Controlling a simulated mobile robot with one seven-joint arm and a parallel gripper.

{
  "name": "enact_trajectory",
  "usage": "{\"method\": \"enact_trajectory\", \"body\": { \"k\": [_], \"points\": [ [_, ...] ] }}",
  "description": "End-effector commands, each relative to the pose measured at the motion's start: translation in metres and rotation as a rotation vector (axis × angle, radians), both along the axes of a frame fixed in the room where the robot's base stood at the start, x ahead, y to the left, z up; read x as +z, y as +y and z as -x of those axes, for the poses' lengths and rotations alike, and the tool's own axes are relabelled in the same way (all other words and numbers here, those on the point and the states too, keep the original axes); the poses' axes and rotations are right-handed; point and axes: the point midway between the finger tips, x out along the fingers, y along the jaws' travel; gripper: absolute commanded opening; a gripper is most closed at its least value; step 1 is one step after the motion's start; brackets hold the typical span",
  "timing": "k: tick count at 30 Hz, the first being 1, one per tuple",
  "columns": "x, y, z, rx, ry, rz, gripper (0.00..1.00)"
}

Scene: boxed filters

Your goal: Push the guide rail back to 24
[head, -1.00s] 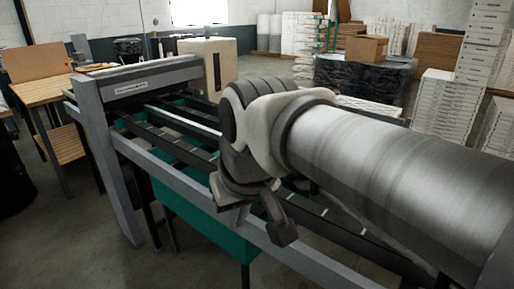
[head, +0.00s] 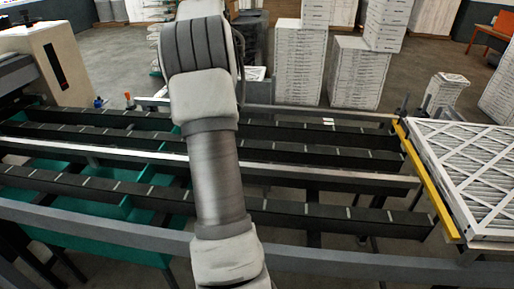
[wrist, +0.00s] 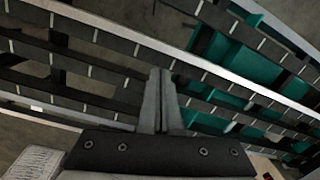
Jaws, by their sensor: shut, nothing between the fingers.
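The guide rail (head: 145,149), a long pale metal bar, runs left to right over the dark slatted bed. My arm hides part of it in the head view. It also crosses the wrist view (wrist: 225,78) diagonally. My gripper (wrist: 161,72) is shut and empty in the wrist view. Its fingertips appear just below the rail in that picture; I cannot tell whether they touch it. In the head view my gripper is hidden behind my arm. The dark slats (head: 355,160) carry evenly spaced pale marks. No number 24 is readable.
A yellow bar (head: 428,182) and a white-framed filter (head: 470,165) stand at the bed's right end. A beige box (head: 62,62) is at the left. A grey front beam (head: 340,263) edges the bed. White stacks (head: 358,72) stand beyond on the floor.

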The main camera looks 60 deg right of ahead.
Motion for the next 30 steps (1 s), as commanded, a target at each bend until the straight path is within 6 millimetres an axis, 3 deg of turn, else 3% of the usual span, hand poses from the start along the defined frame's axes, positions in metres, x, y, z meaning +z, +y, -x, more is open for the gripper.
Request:
{"method": "enact_trajectory", "body": {
  "k": [1,6,12,18,30],
  "points": [
    [-0.012,-0.027,0.013,-0.044,0.022,-0.015,0.0],
    [-0.054,-0.097,0.061,-0.158,0.079,-0.064,0.0],
    [-0.098,-0.145,0.116,-0.247,0.129,-0.112,0.0],
    [-0.12,-0.161,0.142,-0.281,0.149,-0.137,0.0],
    [-0.155,-0.155,0.148,-0.285,0.153,-0.142,0.0]
  ]
}}
